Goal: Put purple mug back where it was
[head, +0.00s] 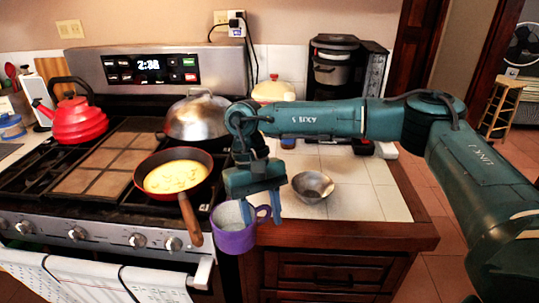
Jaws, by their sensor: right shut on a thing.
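The purple mug (232,238) is in the head view, at the front left corner of the tiled counter beside the stove. Its inside looks pale and its handle points right. My right gripper (262,217) reaches down from above with its blue fingers at the mug's handle, and it is shut on the mug. The mug looks upright and overlaps the counter's front edge; I cannot tell whether it touches the counter. My left gripper is not in view.
A metal bowl (312,187) sits on the tiled counter (360,205) right of the gripper. A red pan (150,200) with yellow food has its handle (190,220) jutting forward, left of the mug. A lidded pot (197,118), red kettle (78,122) and coffee maker (333,62) stand behind.

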